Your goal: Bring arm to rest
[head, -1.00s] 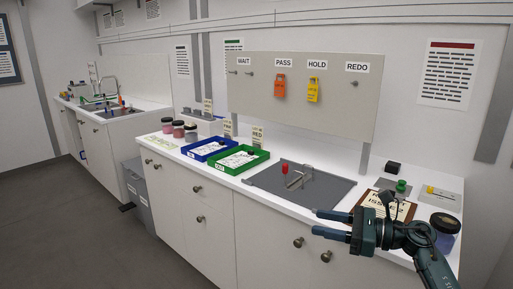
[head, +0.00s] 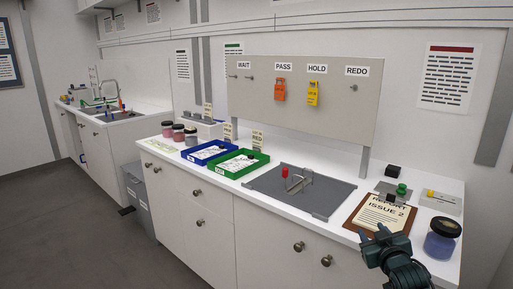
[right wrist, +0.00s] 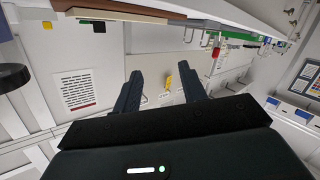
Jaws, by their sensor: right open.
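My right gripper (head: 376,236) is in front of the counter's front edge at the right of the head view, just below the clipboard (head: 381,214) marked ISSUE 2. In the right wrist view its two fingers (right wrist: 158,88) stand apart with nothing between them. That view is turned over, with the counter edge along the top and a printed wall sheet at left. My left gripper is in neither view.
A purple jar with a black lid (head: 441,238) stands close right of my right gripper. A grey mat (head: 270,183) with a red-topped item lies left of the clipboard. Green (head: 229,171) and blue trays (head: 196,157) are further left.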

